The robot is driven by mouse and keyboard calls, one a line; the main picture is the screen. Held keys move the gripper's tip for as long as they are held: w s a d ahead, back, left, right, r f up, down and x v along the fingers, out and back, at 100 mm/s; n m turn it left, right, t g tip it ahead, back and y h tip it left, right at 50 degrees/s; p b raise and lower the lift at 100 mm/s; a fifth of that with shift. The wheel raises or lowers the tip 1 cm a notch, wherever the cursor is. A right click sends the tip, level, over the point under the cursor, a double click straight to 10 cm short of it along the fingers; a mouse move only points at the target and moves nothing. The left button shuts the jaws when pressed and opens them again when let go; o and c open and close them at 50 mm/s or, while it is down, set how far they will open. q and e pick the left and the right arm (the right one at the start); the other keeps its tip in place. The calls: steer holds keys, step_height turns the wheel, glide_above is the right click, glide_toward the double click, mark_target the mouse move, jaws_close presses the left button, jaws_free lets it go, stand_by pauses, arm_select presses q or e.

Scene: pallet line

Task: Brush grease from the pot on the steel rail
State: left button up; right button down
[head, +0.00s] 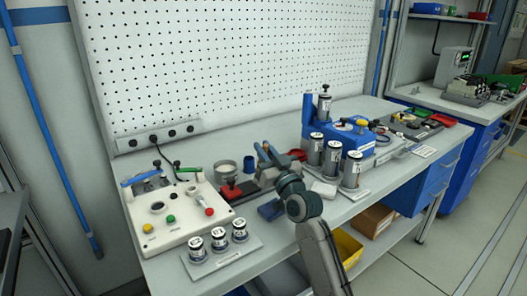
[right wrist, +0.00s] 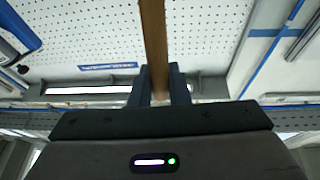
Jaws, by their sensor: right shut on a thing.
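My right gripper (head: 268,157) is over the middle of the bench, seen from behind. In the right wrist view its two dark fingers (right wrist: 158,88) are shut on a brown wooden handle (right wrist: 153,38), which looks like the brush's handle. The bristle end cannot be made out. An open grey pot (head: 226,170), which looks like the grease pot, stands on the bench to the left of the gripper. A low dark strip with red parts (head: 229,191) lies in front of the pot. I cannot tell whether it is the steel rail. My left gripper is not in view.
A cream control box (head: 172,217) with buttons stands at the left. A plate with several labelled cylinders (head: 219,240) is in front of it. A blue machine (head: 345,135) and tall cylinders (head: 351,170) stand to the right. A pegboard (head: 220,60) rises behind.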

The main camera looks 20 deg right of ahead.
steer(key=w+d+b, duration=0.2)
steer(key=d+b, duration=0.1)
steer(key=d, duration=0.4)
steer(key=shift+d, duration=0.2)
steer(key=shift+d+f+b, duration=0.1)
steer(key=shift+b, duration=0.2)
steer(key=shift+s+a+p, duration=0.3)
steer(key=shift+s+a, duration=0.05)
steer(key=shift+a, duration=1)
steer(key=shift+s+a+p, duration=0.3)
steer(key=shift+s+a, duration=0.05)
steer(key=shift+a, duration=0.95)
steer(key=shift+s+a+p, duration=0.3)
steer(key=shift+s+a, duration=0.05)
steer(key=shift+a, duration=1)
